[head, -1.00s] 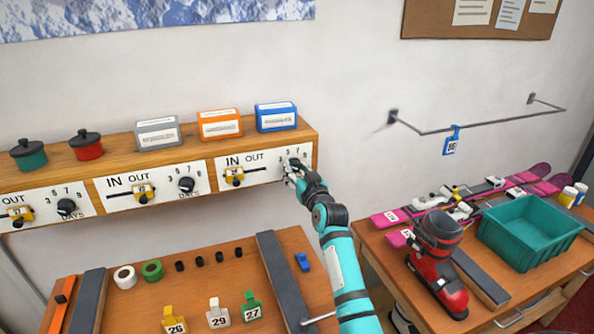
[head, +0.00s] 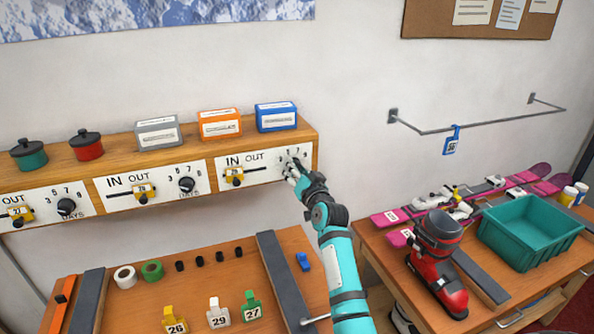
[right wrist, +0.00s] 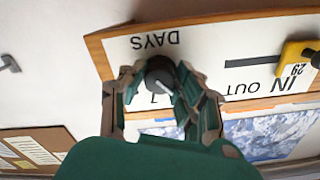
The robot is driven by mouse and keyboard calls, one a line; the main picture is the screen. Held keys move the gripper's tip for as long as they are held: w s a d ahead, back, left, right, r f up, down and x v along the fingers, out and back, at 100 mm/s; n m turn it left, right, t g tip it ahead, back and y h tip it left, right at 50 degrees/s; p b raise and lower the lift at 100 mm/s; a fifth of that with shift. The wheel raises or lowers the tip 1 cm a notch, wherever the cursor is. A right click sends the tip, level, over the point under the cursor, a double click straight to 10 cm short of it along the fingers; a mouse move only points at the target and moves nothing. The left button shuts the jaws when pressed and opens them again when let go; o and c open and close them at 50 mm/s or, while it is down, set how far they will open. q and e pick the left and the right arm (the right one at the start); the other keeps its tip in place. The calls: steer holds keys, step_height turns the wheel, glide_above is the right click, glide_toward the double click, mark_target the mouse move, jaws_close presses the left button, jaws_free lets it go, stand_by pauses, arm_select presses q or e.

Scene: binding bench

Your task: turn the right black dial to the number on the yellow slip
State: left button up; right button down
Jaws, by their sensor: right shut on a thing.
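The right black dial (right wrist: 160,77) sits on the rightmost white panel, between the fingertips of my right gripper (right wrist: 159,82) in the right wrist view. That gripper is shut on the dial. In the head view my right gripper (head: 292,170) covers most of the dial, with the printed numbers 5, 7 and 9 partly showing around it. The dial has a pale pointer mark; its exact number is hard to read. My left gripper is not in view.
A yellow slider marked 29 (right wrist: 296,58) is on the same panel. Two more black dials (head: 187,184) (head: 66,207) are to the left. Blue, orange and grey boxes stand on the shelf above. Tags and rolls lie on the bench (head: 215,272) below.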

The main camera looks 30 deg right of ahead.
steer(key=shift+m, duration=1.9)
steer(key=c, duration=1)
jaws_free()
steer(key=shift+o, duration=0.2)
steer(key=v, duration=1.2)
